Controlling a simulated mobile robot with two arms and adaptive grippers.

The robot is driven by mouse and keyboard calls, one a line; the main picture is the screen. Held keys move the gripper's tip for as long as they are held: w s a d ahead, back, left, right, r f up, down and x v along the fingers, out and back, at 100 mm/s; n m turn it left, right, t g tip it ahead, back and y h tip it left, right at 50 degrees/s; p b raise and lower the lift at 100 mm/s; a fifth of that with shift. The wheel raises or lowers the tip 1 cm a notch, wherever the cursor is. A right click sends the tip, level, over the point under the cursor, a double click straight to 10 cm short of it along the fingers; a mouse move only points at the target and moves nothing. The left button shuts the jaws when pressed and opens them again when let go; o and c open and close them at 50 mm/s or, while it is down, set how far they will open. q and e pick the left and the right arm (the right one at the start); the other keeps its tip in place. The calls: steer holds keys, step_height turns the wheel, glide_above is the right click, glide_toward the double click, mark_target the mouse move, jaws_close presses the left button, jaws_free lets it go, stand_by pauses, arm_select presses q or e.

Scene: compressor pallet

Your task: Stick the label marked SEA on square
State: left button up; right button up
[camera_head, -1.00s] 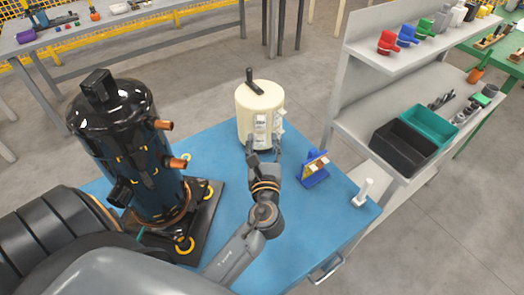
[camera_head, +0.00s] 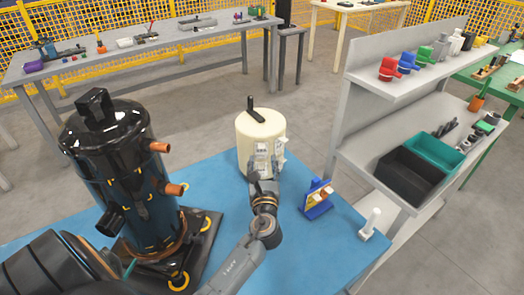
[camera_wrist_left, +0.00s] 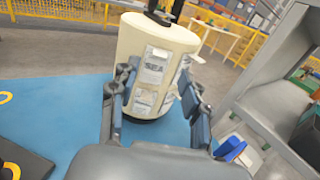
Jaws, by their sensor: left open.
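A cream cylinder (camera_head: 250,135) with a black top handle stands on the blue table, with several pale labels on its side. The label marked SEA (camera_wrist_left: 153,66) is at the upper left of these in the left wrist view. My left gripper (camera_head: 264,178) is open and empty in front of the labels. In the left wrist view its fingers (camera_wrist_left: 157,85) stand on either side of the left labels; I cannot tell whether they touch. A black compressor (camera_head: 112,160) with copper ports stands at left on a dark base. I cannot make out the square. My right gripper is out of view.
A blue stand (camera_head: 318,200) and a white upright piece (camera_head: 370,223) stand on the blue table (camera_head: 290,260) right of my left arm. A grey shelf (camera_head: 345,155) with a black bin (camera_head: 408,173) and a teal bin (camera_head: 434,150) borders the right side.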

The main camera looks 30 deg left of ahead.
mark_target(262, 153)
arm_select(q)
steer(key=x, duration=0.6)
jaws_close()
stand_by(0.4)
